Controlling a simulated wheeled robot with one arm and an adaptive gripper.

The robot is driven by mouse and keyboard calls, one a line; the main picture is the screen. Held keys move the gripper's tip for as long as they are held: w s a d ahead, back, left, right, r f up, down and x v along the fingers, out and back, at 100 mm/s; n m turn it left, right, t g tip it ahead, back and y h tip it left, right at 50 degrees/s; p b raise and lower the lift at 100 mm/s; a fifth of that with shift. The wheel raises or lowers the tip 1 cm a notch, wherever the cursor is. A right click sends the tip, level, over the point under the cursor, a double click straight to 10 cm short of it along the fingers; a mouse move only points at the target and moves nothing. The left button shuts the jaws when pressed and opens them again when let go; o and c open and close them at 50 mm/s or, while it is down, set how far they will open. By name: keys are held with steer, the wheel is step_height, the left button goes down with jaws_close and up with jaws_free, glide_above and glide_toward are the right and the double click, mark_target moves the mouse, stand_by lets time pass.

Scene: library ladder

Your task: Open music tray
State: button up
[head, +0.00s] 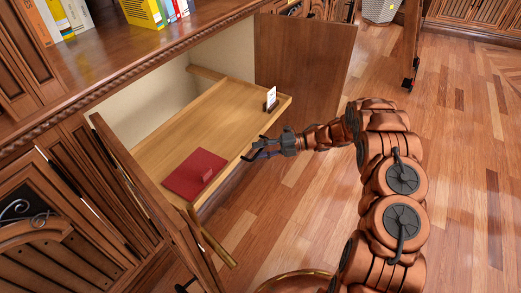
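The music tray is a light wooden pull-out board (185,132) inside the open cabinet, and it extends forward to about the cabinet opening. A red folder or book (194,174) lies flat on its near left part. A small white card in a dark holder (271,98) stands at its right front corner. My gripper (248,155) is at the middle of the tray's front edge, coming from the right. Its dark fingers overlap the edge in the picture. I cannot tell whether they touch it or how far apart they are.
The cabinet's right door (303,65) and left door (160,205) both stand open, with a brass-coloured handle (218,248) on the left one. Books (143,12) stand on the top above. A round wooden rim (295,281) is at the bottom. Wooden floor (460,130) is clear at right.

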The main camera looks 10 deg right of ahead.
steer(key=s+d+r, duration=0.1)
steer(key=d+r, duration=0.1)
steer(key=d, duration=1)
steer(key=shift+s+a, duration=0.1)
